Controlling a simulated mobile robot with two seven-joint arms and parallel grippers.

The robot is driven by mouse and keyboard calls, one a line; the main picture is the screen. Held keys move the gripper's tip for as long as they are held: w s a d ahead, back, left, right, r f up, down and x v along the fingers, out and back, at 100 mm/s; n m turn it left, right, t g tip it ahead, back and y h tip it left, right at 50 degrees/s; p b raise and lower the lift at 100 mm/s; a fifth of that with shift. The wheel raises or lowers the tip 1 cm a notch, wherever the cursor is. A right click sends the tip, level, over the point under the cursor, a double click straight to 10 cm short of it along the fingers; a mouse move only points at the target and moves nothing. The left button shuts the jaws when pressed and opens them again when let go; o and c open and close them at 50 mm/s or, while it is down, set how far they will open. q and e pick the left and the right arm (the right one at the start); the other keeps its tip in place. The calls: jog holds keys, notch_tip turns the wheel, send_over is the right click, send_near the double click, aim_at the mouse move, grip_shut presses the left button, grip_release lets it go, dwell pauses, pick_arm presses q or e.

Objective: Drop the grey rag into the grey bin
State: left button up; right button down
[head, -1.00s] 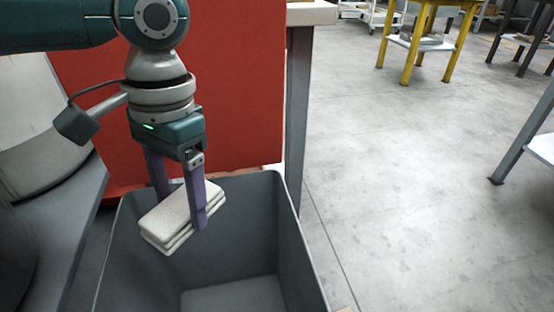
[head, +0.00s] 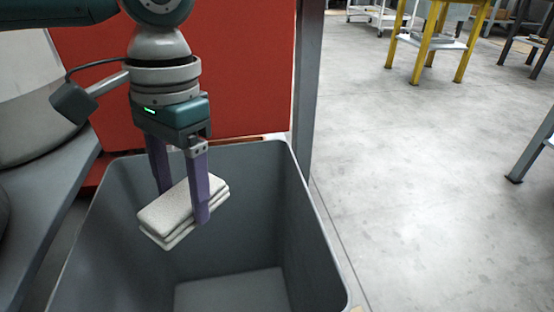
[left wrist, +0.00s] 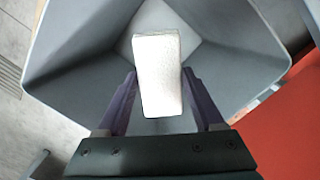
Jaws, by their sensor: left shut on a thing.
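The grey rag (head: 172,211) is a pale, folded, layered pad. My left gripper (head: 182,200) is shut on it, with a purple finger on either side. The rag is held tilted within the opening of the grey bin (head: 315,225), above its floor. In the left wrist view the rag (left wrist: 158,78) sits between the two fingers (left wrist: 160,95), with the bin (left wrist: 235,65) around and below it. The bin looks empty where its floor shows. My right gripper is not in view.
A red panel (head: 235,70) stands right behind the bin, beside a grey post (head: 308,90). Open concrete floor (head: 430,180) lies to the right. A yellow-legged table (head: 430,40) stands farther back.

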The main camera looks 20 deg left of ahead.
pick_arm(q)
jog(key=o, duration=1.2)
jog(key=shift+r, duration=0.15)
jog(key=r+p, duration=0.1)
jog(key=r, duration=0.2)
jog(key=r+p, duration=0.2)
jog(key=w+r+p, duration=0.1)
jog(key=r+p, duration=0.1)
jog(key=r, duration=0.1)
jog(key=shift+d+r, duration=0.15)
jog(key=shift+r, duration=0.15)
jog(key=shift+w+r+p, duration=0.1)
jog(key=shift+r+p, duration=0.35)
jog(key=shift+r, duration=0.1)
